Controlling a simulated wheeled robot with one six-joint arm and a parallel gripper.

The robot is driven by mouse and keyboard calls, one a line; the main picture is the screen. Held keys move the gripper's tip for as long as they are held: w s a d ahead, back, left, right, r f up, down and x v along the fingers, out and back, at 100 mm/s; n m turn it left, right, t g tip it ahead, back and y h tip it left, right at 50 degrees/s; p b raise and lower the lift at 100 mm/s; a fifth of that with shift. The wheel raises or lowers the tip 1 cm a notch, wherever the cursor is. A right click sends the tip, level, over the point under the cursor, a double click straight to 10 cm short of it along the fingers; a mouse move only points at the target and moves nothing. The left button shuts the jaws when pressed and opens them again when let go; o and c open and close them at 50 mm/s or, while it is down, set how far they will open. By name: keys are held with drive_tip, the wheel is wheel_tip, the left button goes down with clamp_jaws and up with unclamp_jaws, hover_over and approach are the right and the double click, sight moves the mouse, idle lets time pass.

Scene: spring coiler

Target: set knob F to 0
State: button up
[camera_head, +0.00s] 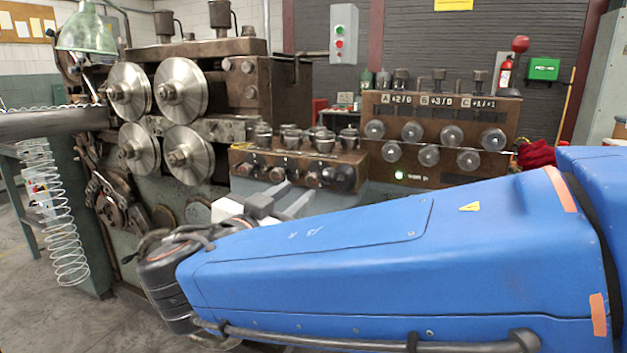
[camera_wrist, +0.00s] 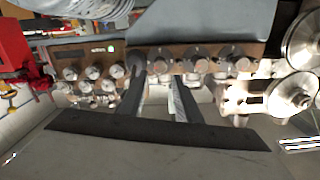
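The low brown control panel (camera_head: 300,158) carries a row of dark round knobs (camera_head: 312,177) on its front. I cannot read letters there, so I cannot tell which is knob F. In the wrist view the same panel (camera_wrist: 210,50) appears upside down, its knob row (camera_wrist: 200,64) just beyond the fingertips. My gripper (camera_head: 292,193) is in front of this panel. In the wrist view my gripper (camera_wrist: 158,75) has two dark fingers spread apart with nothing seen between them. One fingertip overlaps a knob in the picture; I cannot tell whether they touch.
A taller brown panel (camera_head: 440,105) to the right has displays A, B, C, pale round knobs (camera_head: 411,132) and a green light (camera_head: 399,175). Steel rollers (camera_head: 181,90) stand at the left, with a wire coil (camera_head: 62,225) hanging beyond. My blue arm covers the lower right.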

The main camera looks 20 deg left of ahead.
sight(311, 181)
drive_tip(key=w, duration=0.9)
drive_tip(key=shift+w+d, duration=0.35)
drive_tip(key=shift+d, duration=0.05)
drive_tip(key=c, duration=0.8)
